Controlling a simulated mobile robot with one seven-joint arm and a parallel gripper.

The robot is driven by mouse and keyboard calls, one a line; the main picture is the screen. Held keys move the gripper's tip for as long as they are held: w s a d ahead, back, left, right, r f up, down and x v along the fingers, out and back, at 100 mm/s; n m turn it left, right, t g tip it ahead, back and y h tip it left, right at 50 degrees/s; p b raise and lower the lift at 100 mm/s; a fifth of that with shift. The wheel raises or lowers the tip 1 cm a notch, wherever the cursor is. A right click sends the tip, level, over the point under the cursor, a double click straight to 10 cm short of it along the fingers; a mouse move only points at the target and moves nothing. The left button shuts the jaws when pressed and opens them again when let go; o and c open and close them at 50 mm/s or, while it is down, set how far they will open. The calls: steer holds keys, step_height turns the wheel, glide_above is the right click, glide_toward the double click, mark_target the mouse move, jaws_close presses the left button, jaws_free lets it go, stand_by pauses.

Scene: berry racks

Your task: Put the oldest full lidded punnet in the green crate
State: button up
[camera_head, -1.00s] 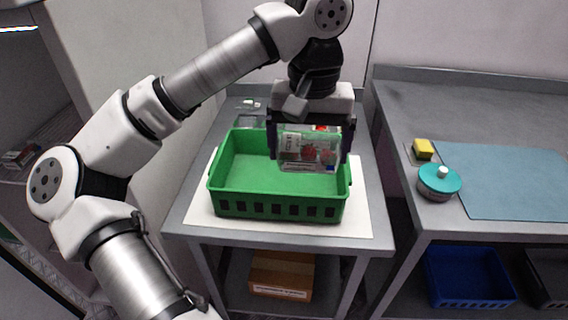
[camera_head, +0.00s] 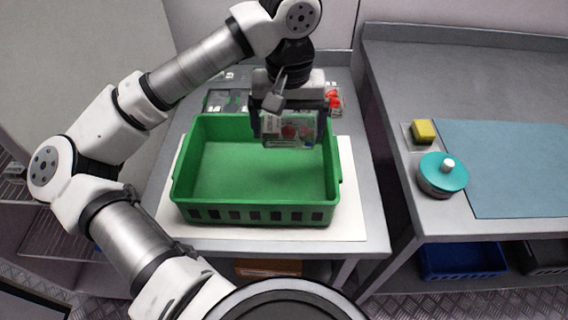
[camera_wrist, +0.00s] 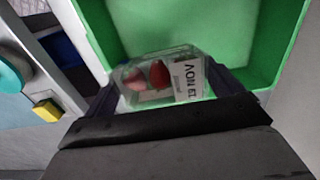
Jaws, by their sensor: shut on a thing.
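My gripper (camera_head: 290,128) is shut on a clear lidded punnet (camera_head: 298,134) with red berries inside. In the head view it holds the punnet over the back right part of the green crate (camera_head: 183,180). In the wrist view the punnet (camera_wrist: 160,78) sits between the fingers, with a white label marked "NOV" and a number I cannot read surely. The green crate's wall and floor (camera_wrist: 215,35) show beyond it. The crate looks empty where its floor is visible; the gripper hides its back right corner.
The crate stands on a white mat (camera_head: 350,215) on a grey table. Another punnet with red berries (camera_head: 334,100) is behind the crate, and dark clear containers (camera_head: 228,100) stand at back left. On the right counter are a yellow sponge (camera_head: 423,131) and a teal-lidded pot (camera_head: 443,174).

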step_height(320, 180, down, 12)
steer(key=shift+r+p, duration=0.1)
steer(key=shift+p, duration=0.6)
steer(key=shift+f+b, duration=0.4)
steer(key=shift+b, duration=0.05)
steer(key=o, duration=0.7)
steer(key=shift+r, duration=0.1)
steer(key=shift+r, duration=0.1)
steer(key=shift+r+p, duration=0.15)
steer(key=shift+p, duration=0.4)
step_height(320, 180, up, 12)
steer(key=shift+f+b, duration=0.1)
steer(key=shift+b, duration=0.7)
